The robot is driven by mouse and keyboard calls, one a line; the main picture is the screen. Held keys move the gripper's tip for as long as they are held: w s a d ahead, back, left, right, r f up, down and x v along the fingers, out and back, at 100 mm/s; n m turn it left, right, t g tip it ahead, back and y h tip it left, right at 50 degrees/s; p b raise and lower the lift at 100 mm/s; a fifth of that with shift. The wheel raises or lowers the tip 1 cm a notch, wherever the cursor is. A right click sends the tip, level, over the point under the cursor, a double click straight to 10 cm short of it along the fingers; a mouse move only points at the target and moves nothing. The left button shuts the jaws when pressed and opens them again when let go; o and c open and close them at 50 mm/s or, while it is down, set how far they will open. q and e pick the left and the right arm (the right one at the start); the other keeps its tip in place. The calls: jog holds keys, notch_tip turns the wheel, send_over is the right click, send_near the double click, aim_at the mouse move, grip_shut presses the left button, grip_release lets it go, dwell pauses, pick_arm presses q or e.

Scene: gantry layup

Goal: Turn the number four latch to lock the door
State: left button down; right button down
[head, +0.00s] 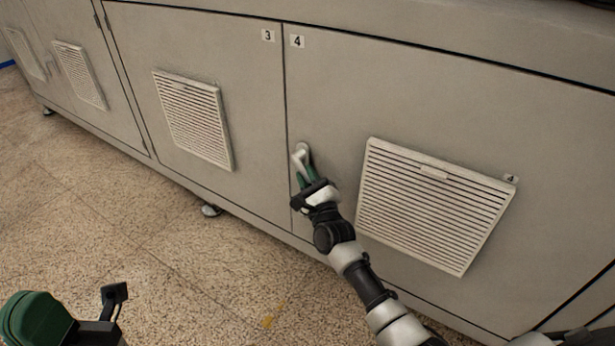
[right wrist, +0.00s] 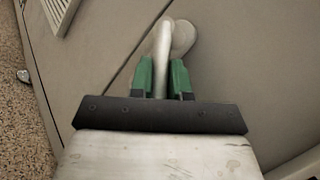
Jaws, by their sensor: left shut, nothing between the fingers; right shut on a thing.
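The number four latch (head: 301,155) is a pale metal lever on a round base, on door 4 (head: 400,105) beside the seam with door 3. The lever hangs roughly downward from its base. In the right wrist view the lever (right wrist: 162,60) runs between my green fingers, with its round base behind its upper end. My right gripper (head: 306,177) is shut on the lever, and its fingers hide the lower part. My left gripper (head: 36,318) is at the bottom left corner, shut and empty, away from the doors and partly cut off.
Door 3 (head: 250,110) is left of the seam and looks flush with door 4. White louvred vents stand out on door 4 (head: 430,205) and door 3 (head: 195,120). A cabinet foot (head: 211,210) rests on the speckled floor (head: 150,225), which is clear.

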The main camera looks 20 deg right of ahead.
jog(key=c, duration=1.4)
grip_release()
jog(key=p+v, duration=0.3)
jog(key=v, duration=0.8)
jog(key=shift+w, duration=0.1)
